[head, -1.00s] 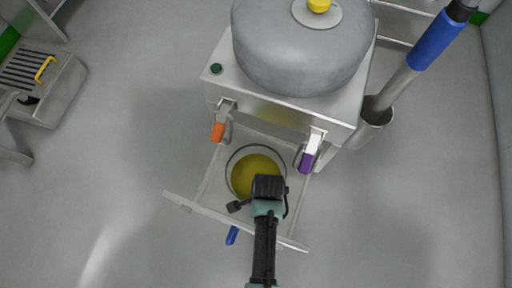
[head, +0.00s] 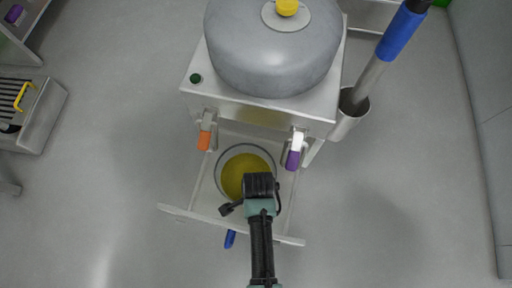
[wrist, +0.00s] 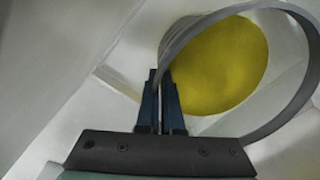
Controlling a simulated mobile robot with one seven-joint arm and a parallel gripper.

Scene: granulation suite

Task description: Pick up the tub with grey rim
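The tub with grey rim (head: 219,186) is round, with yellow inside. It shows in the head view within a pale pulled-out tray below the grey vessel. In the wrist view its grey rim (wrist: 299,95) curves round the yellow inside (wrist: 220,65) and runs down to my fingers. My gripper (head: 257,186) is at the tub's near right side. In the wrist view my gripper (wrist: 160,82) has its two dark fingers close together, with the rim's wall between them. The head view does not show whether the tub is clear of the tray's bottom.
The pale tray has a wide front edge (head: 190,215). A metal cabinet with a domed grey vessel (head: 270,60) stands behind it. An orange-tipped handle (head: 204,140) and a purple-tipped handle (head: 293,159) hang over the tray. A blue-gripped pole (head: 398,38) stands right.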

